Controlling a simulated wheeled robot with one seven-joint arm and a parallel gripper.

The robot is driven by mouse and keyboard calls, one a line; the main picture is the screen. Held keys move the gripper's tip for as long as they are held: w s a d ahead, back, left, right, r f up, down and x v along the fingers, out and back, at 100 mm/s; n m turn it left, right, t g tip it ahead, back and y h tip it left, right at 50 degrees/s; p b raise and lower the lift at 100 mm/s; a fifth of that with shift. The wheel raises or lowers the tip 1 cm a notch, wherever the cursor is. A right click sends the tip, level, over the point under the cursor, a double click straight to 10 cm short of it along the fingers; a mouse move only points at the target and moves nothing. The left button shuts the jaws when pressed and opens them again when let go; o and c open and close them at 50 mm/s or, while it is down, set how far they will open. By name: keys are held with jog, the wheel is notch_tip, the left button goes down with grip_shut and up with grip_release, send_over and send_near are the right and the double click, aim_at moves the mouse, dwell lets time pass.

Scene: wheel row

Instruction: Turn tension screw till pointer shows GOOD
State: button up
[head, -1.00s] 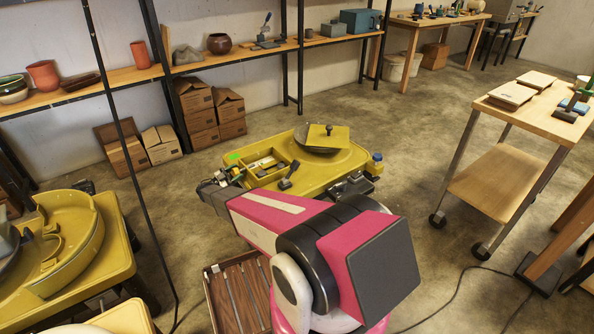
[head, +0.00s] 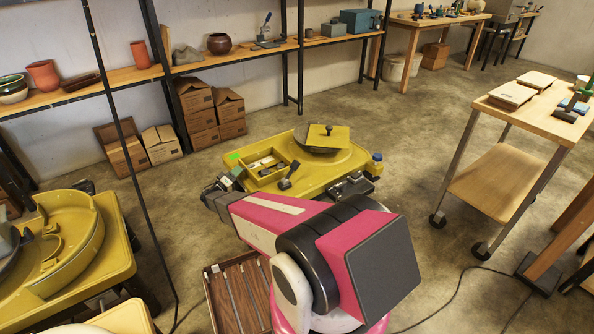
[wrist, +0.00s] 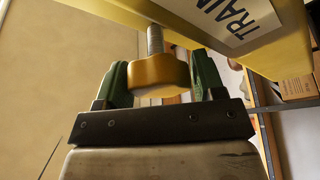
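A brass-coloured round knob (wrist: 160,75), the tension screw's head, hangs on a threaded rod (wrist: 155,40) below a yellow body in the wrist view. My gripper (wrist: 162,70) has one green finger on each side of the knob, and both appear to touch it. The yellow potter's wheel (head: 335,172) stands in the middle of the head view, with my gripper (head: 222,184) low at its left end. A label on the yellow body reads "TRAIN", cut off by the frame edge. The knob is not visible in the head view. I see no pointer or GOOD mark.
A second yellow wheel (head: 115,235) stands at the left. A dark shelf post runs down close to my arm's left. A wooden trolley (head: 510,178) stands at right. Floor between wheel and trolley is clear.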

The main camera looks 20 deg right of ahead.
jog(key=shift+a, duration=0.1)
jog(key=s+a, duration=0.1)
jog(key=a, duration=0.5)
jog(key=shift+s+a, duration=0.15)
jog(key=shift+a, duration=0.2)
dwell(0.4)
